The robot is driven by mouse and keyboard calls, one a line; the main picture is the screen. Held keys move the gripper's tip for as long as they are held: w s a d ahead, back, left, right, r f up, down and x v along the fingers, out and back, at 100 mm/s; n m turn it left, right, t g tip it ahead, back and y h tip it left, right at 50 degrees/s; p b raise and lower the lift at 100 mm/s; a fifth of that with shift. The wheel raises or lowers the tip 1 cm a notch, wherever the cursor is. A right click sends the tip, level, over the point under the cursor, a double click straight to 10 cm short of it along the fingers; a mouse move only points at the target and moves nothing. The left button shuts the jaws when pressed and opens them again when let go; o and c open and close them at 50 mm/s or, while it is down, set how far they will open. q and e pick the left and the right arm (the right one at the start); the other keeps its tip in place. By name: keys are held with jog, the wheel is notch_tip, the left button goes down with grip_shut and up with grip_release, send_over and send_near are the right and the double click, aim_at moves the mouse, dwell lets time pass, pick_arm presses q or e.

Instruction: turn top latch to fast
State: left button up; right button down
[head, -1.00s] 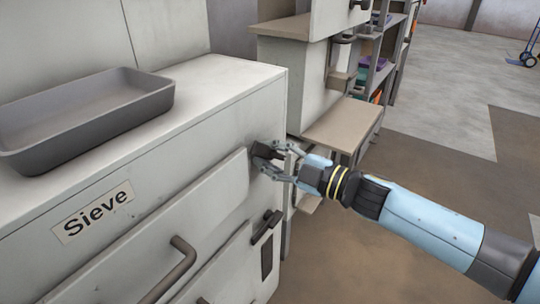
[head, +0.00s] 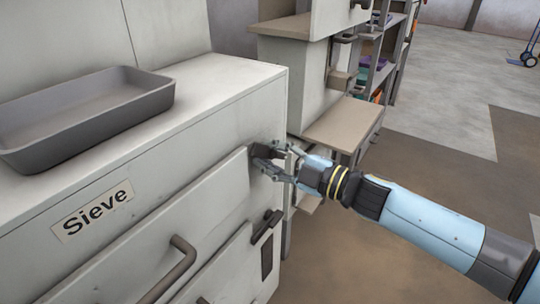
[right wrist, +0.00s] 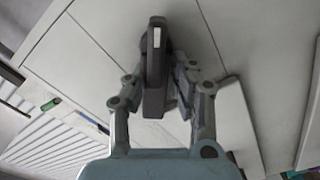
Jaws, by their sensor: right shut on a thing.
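The top latch (head: 264,151) is a dark handle on the front of the pale Sieve cabinet (head: 225,165), at the upper right corner of the upper door. My right gripper (head: 271,160) is shut on it, with its fingers on either side of the handle and partly hiding it. In the right wrist view the top latch (right wrist: 156,50) stands between the two fingers (right wrist: 157,88), with a pale mark near its end. My left gripper is not in view.
A second dark latch (head: 266,224) sits lower on the cabinet, by the lower door. A bar handle (head: 172,268) sticks out from the upper door. A grey tray (head: 90,115) rests on top. A shelf unit (head: 343,125) stands behind my right gripper.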

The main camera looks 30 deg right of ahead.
jog(key=shift+w+d+r, duration=0.1)
jog(key=shift+w+r, duration=0.15)
jog(key=shift+r, duration=0.15)
jog(key=c, duration=1.3)
grip_release()
jog(key=shift+s+d, duration=0.1)
jog(key=shift+d, duration=0.05)
jog(key=shift+f, duration=0.2)
jog(key=shift+s+f, duration=0.1)
jog(key=v, duration=1.2)
